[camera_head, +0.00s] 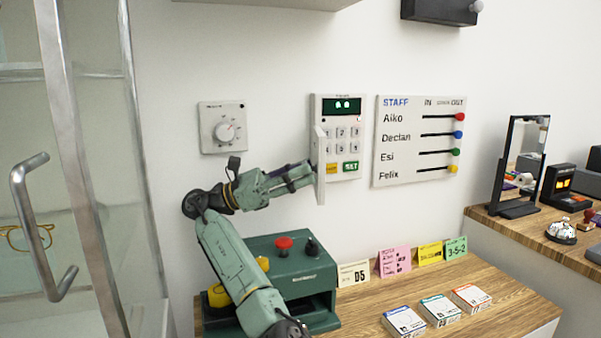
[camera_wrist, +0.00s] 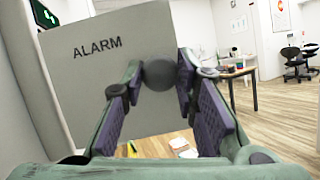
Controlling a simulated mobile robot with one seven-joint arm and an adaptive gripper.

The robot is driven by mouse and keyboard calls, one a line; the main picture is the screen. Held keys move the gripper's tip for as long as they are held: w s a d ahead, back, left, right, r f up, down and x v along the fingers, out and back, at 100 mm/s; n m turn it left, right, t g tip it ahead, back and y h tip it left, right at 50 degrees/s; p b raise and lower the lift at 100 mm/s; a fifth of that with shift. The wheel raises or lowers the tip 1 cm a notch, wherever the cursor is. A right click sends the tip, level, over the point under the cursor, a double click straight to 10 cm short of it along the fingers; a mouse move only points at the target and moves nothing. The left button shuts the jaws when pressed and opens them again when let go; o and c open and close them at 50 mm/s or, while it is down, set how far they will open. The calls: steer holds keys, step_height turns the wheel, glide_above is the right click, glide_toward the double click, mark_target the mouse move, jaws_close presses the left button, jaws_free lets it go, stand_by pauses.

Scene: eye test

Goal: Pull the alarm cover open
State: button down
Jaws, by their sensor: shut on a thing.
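The alarm cover (camera_wrist: 100,75) is a grey panel marked "ALARM" with a round dark knob (camera_wrist: 160,76), seen close up in the wrist view. In the head view the cover (camera_head: 320,180) shows nearly edge-on. It stands out from the left side of the alarm keypad (camera_head: 341,110), whose green display and buttons are uncovered. My gripper (camera_head: 309,172) reaches the cover from the left. In the wrist view my gripper (camera_wrist: 159,72) has its two fingers on either side of the knob, shut on it. The fingers partly hide the cover's lower part.
A dial (camera_head: 223,128) is on the wall to the left and a staff board (camera_head: 420,140) to the right. Below my arm is a green box (camera_head: 290,265) with a red button. Cards and small boxes (camera_head: 438,310) sit on the wooden counter (camera_head: 365,310). A glass door stands far left.

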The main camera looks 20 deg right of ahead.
steer(key=c, duration=1.2)
jaws_free()
steer(key=shift+c, duration=0.2)
steer(key=v, duration=0.7)
steer(key=shift+a, duration=0.2)
steer(key=shift+f, duration=0.2)
